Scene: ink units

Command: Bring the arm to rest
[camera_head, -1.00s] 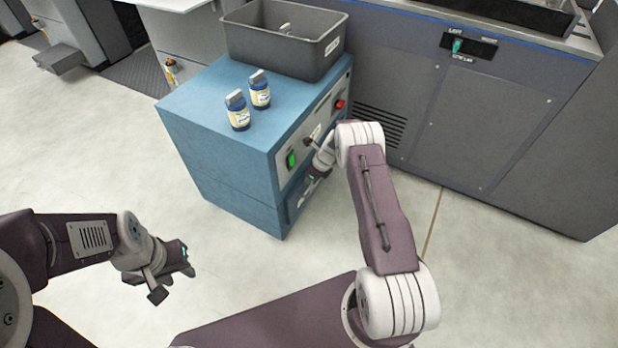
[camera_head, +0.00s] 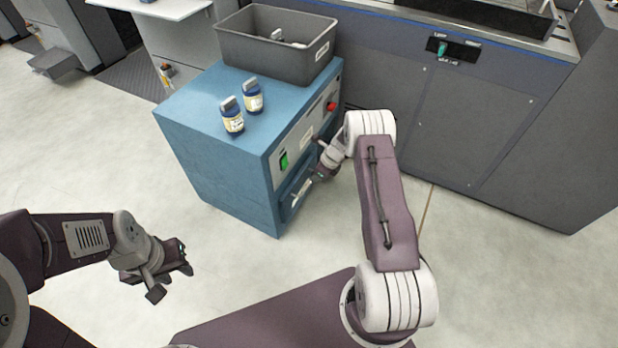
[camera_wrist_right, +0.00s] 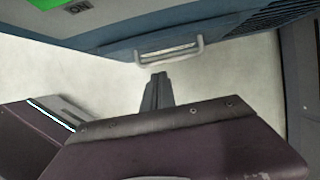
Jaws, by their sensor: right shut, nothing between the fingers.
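My right gripper (camera_head: 318,176) is at the front of the blue cabinet, close to its drawer handle (camera_head: 301,192). In the right wrist view my right gripper (camera_wrist_right: 157,92) is shut and empty, its fingers together. The drawer handle (camera_wrist_right: 170,51) shows just beyond the fingertips there, with a gap between them. My left gripper (camera_head: 184,258) hangs over bare floor at the left, away from everything. Its fingers are too small and dark to judge.
A grey machine (camera_head: 480,120) stands at the right. Foreground floor is clear.

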